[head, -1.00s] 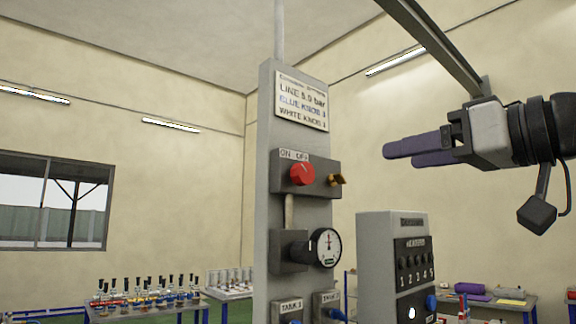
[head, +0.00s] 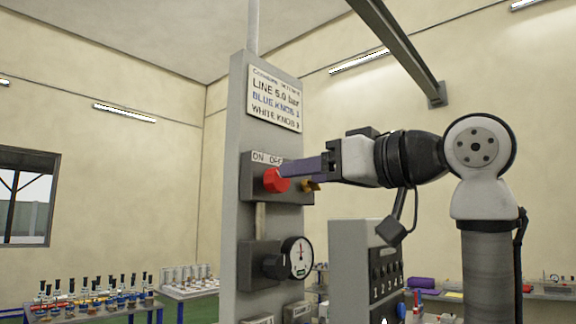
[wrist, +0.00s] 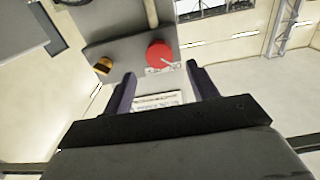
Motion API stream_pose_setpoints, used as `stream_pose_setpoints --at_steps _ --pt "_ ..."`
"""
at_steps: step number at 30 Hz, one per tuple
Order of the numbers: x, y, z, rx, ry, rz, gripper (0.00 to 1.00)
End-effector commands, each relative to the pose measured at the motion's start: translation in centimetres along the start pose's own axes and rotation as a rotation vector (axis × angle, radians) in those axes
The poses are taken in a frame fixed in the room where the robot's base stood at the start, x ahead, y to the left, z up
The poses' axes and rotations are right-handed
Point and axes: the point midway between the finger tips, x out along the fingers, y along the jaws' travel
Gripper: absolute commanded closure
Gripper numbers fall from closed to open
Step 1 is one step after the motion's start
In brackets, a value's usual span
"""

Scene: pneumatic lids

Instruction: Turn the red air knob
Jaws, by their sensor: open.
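The red air knob (head: 275,180) sits on a grey box under an ON/OFF label on the grey column. My gripper (head: 294,167) reaches in from the right, its purple fingers pointing left at the knob. In the head view the fingertips overlap the knob's right edge; I cannot tell there whether they touch. In the wrist view the red knob (wrist: 160,55), with a pale mark on its face, lies ahead of the gap between the open fingers (wrist: 158,75). The gap is empty.
A brass fitting (head: 311,186) sticks out right of the knob, close to my fingers. A pressure gauge (head: 299,258) is below and a sign (head: 275,98) above. A grey numbered panel (head: 365,270) stands at lower right. Bottles stand on a table (head: 140,308) at lower left.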

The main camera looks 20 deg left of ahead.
Motion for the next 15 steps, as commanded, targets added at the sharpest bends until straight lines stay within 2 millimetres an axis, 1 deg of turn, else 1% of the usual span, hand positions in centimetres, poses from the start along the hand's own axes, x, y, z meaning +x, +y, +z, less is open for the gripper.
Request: stream_pose_setpoints --at_steps 1,6,10,15 --pt "1.1 0.0 -0.2 0.002 -0.003 -0.002 0.42" --pt "3.6 0.0 -0.2 0.001 -0.001 -0.001 0.42" --pt "4.6 0.0 -0.1 0.001 -0.001 -0.001 0.42" --pt "4.9 0.0 0.0 0.001 -0.001 0.001 0.42"
